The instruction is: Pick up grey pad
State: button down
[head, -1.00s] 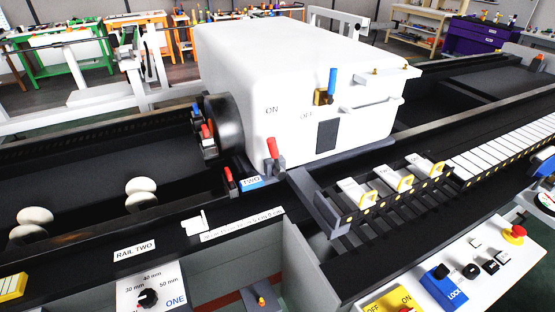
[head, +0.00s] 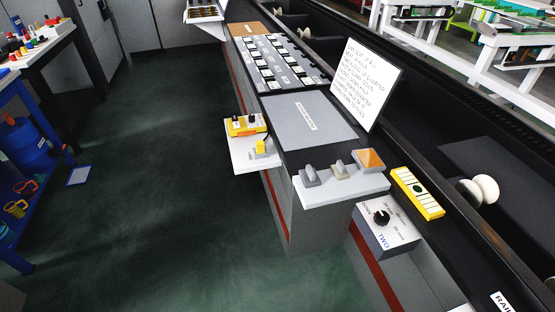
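A small grey block with a raised grip (head: 310,177), which may be the grey pad, sits on a white shelf (head: 335,193) at the front end of the rail. A large flat grey panel (head: 320,134) with a white label lies just behind the shelf; I cannot tell which of these is the pad meant. My gripper is not in view.
A side shelf (head: 240,158) with a yellow device (head: 246,125) juts out left. A written sign (head: 368,80) stands right of the panel. A knob box (head: 388,232) and a yellow strip (head: 418,192) are at right. The green floor (head: 150,190) at left is open.

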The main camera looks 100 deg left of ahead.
aim_at(310, 177)
jog(key=u, duration=2.05)
